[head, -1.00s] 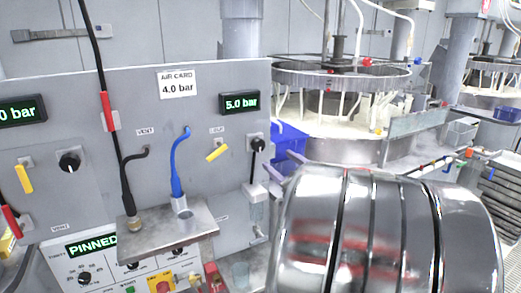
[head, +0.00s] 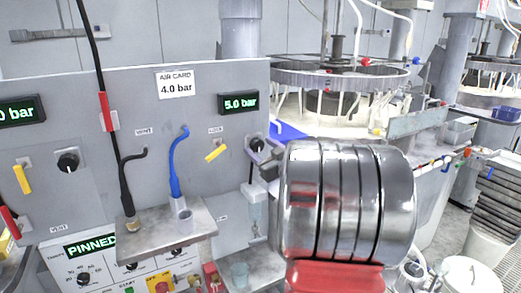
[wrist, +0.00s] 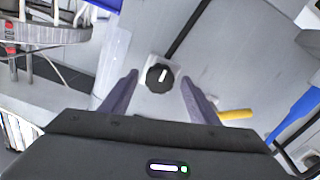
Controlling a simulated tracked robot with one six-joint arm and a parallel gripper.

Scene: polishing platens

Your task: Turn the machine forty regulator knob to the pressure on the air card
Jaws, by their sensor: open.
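The air card (head: 176,85) on the grey panel reads 4.0 bar. A display (head: 239,103) to its right reads 5.0 bar. The wrist view shows the knob (wrist: 159,76) face on, with a white pointer mark tilted slightly right of upright. My gripper (wrist: 159,80) is open, its two fingers on either side of the knob with gaps showing; I cannot tell how deep they reach. Another black knob (head: 68,160) sits at left under a cut-off display (head: 20,111).
A yellow lever (head: 215,152) is just left of the right-hand knob; it also shows in the wrist view (wrist: 236,114). A blue hose (head: 177,165) and a black hose rise from a metal shelf (head: 205,222). A PINNED sign (head: 91,244) is below.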

